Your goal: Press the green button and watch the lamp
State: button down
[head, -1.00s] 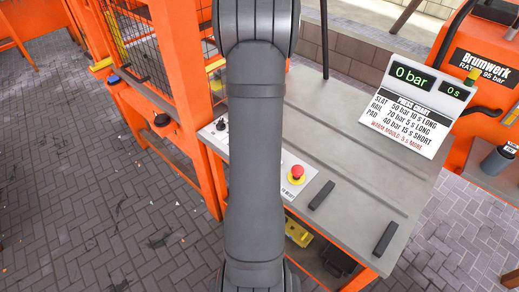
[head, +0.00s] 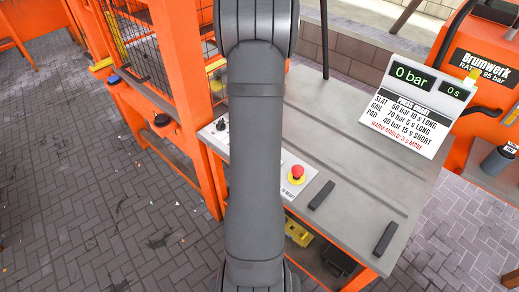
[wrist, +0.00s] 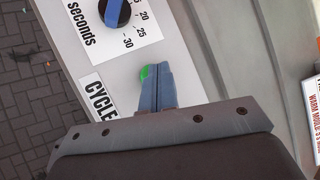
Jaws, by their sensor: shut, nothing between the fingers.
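The green button (wrist: 146,73) shows in the wrist view as a small green edge beside the CYCLE label. My gripper (wrist: 156,66) is shut and empty. Its blue-grey fingertips lie over the button and hide most of it; contact looks likely, but how far the button is pressed cannot be seen. In the head view my own arm hides the button and gripper. A small yellow lamp (head: 473,76) stands at the top right of the display board (head: 420,105) and looks bright. The displays read 0 bar and 0 s.
A blue seconds knob (wrist: 116,12) lies near the fingers in the wrist view. An orange frame with mesh (head: 175,70) stands left. The grey table (head: 345,155) is mostly clear.

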jog(key=shift+r, duration=3.3)
jog(key=shift+f, duration=0.1)
jog(key=shift+r, duration=2)
